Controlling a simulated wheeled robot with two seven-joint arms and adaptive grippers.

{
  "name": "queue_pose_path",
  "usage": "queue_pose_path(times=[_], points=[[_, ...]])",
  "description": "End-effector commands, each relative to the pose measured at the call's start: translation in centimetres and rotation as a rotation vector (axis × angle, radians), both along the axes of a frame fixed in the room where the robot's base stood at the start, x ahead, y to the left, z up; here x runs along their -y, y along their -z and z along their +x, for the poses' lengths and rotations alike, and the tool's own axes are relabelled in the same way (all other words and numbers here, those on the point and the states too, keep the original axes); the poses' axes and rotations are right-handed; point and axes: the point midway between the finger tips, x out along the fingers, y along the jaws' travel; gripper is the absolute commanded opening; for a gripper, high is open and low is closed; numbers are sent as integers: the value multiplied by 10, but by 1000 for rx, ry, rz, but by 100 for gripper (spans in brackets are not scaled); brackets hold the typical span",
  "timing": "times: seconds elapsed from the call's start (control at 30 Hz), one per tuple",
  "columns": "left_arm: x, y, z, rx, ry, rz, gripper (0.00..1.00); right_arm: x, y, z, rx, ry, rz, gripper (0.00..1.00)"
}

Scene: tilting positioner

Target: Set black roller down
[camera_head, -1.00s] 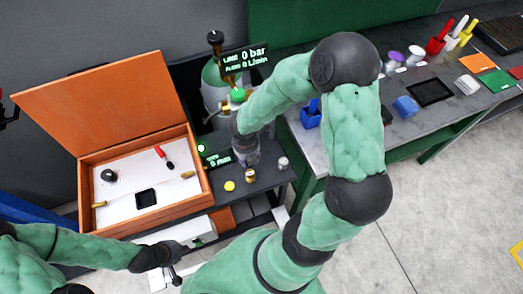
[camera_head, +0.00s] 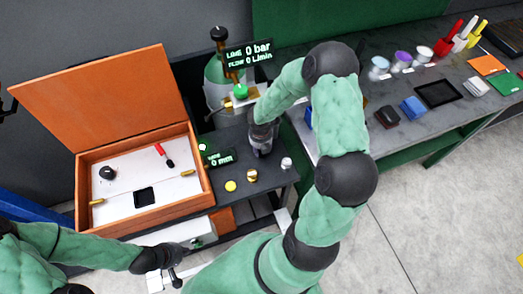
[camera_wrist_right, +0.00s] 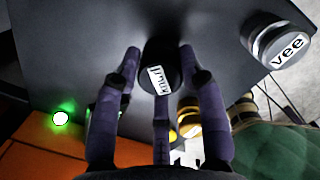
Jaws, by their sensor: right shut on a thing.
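The black roller (camera_wrist_right: 158,62) shows end-on in the right wrist view, with a white label on its dark end. My right gripper (camera_wrist_right: 160,70) is shut on it, with fingers on both sides. The roller is over the dark grey stand top (camera_wrist_right: 85,45); I cannot tell whether it touches. In the head view my right gripper (camera_head: 261,148) points down at the stand, and the roller cannot be made out there. My left gripper (camera_head: 177,273) is low in front of the orange case; its finger opening is too small to judge.
A silver cylinder marked "vee" (camera_wrist_right: 277,40), a brass piece (camera_head: 252,175) and a yellow disc (camera_head: 230,186) stand near the right gripper. The open orange case (camera_head: 207,190) is to the left. A gas bottle (camera_head: 217,90) stands behind. A bench (camera_head: 345,140) with several items is right.

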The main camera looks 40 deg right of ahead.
Motion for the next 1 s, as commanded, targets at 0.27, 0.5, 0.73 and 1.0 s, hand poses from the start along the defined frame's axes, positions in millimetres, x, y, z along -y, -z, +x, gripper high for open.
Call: queue_pose_path(times=[0.27, 0.5, 0.73, 1.0], points=[[0, 6, 0, 0, 0, 0, 0, 1, 12, 1, 1, 1, -1, 0], [0, 8, 0, 0, 0, 0, 0, 0, 15, 0, -1, 0, -1, 52], [0, 8, 0, 0, 0, 0, 0, 0, 14, 0, -1, 0, -1, 65], [0, 3, 0, 0, 0, 0, 0, 0, 5, 0, 1, 1, -1, 65]])
